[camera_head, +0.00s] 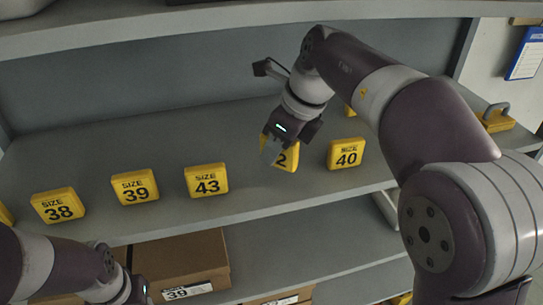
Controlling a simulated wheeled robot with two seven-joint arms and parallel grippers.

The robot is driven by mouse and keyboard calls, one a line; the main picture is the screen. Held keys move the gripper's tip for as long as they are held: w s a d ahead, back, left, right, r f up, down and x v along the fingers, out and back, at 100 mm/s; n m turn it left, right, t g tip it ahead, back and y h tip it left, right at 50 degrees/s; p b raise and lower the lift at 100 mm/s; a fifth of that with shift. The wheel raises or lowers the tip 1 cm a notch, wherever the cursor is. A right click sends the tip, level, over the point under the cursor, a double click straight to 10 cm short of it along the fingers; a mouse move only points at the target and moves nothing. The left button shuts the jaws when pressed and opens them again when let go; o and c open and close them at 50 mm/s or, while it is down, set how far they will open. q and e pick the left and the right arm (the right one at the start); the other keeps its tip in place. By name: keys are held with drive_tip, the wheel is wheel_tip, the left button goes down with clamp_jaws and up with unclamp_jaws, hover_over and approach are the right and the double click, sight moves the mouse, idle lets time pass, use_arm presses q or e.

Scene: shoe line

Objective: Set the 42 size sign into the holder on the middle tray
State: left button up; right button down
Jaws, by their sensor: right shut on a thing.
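A yellow sign (287,159), with a "2" showing and the rest of its face covered, is at the shelf between the 43 and 40 signs. My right gripper (272,148) reaches down from above and is shut on this sign, hiding its left part. I cannot tell whether the sign touches the shelf. My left gripper (138,291) shows only in part at the lower left edge, over a box, and its fingers cannot be made out. No tray or holder can be made out.
On the grey shelf (95,165) stand yellow size signs 38 (58,205), 39 (135,187), 43 (206,179) and 40 (345,153). A yellow padlock-shaped object (496,120) sits at right. Below is a brown box (180,258) labelled 39. An upper shelf (180,22) hangs overhead.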

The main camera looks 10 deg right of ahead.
drive_tip(key=shift+w+a, duration=0.3)
drive_tip(key=shift+a, duration=0.05)
drive_tip(key=shift+a+f, duration=0.1)
drive_tip(key=shift+f, duration=0.2)
drive_tip(key=shift+f+b, duration=0.45)
drive_tip(key=shift+f, duration=1)
drive_tip(key=shift+f, duration=0.15)
drive_tip(key=c, duration=0.9)
unclamp_jaws()
